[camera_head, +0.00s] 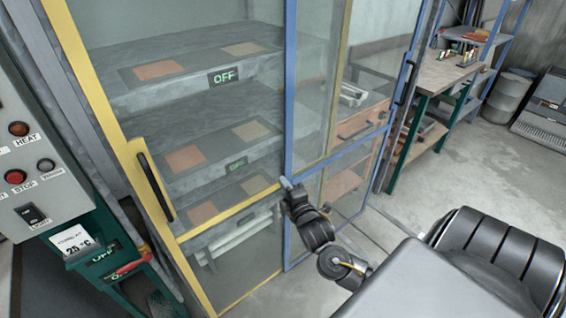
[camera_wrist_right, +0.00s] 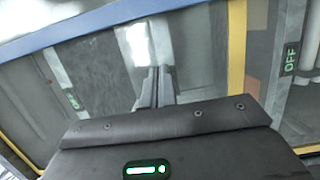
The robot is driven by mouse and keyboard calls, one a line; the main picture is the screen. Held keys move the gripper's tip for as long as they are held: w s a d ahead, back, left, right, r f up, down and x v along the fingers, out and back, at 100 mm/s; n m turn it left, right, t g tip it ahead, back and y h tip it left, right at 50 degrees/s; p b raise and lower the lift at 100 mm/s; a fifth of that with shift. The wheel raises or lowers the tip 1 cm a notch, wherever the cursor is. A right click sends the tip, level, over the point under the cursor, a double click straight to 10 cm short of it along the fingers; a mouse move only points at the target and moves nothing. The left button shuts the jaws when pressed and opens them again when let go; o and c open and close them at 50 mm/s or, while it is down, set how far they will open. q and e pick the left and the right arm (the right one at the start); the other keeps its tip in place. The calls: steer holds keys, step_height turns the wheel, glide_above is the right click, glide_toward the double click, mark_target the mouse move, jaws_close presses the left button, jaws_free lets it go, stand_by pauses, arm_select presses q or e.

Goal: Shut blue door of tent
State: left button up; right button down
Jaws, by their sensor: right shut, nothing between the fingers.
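The blue-framed glass door (camera_head: 290,92) of the tent stands right of centre in the head view. It overlaps the yellow-framed door (camera_head: 90,85), whose right edge shows through the blue door's glass. The blue door has a dark handle (camera_head: 405,82) on its right upright. My right gripper (camera_head: 287,184) is shut and empty, its tips at the blue door's left upright; I cannot tell whether they touch it. In the right wrist view the shut fingers (camera_wrist_right: 155,84) point toward the glass, with a blue bar (camera_wrist_right: 100,20) beyond. My left gripper is out of view.
Inside the tent are shelves (camera_head: 190,75) with orange and tan plates and OFF signs. A control panel (camera_head: 25,160) stands at the left. A workbench (camera_head: 440,75) and a grey barrel (camera_head: 505,98) stand at the right, with clear floor (camera_head: 490,165) before them.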

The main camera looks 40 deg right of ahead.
mark_target(279, 156)
steer(key=p+x, duration=0.1)
steer(key=x, duration=0.7)
steer(key=shift+w+d+r, duration=0.1)
steer(key=shift+w, duration=0.2)
steer(key=d+p, duration=0.1)
steer(key=d, duration=0.2)
steer(key=shift+w, duration=0.1)
steer(key=shift+d, duration=0.55)
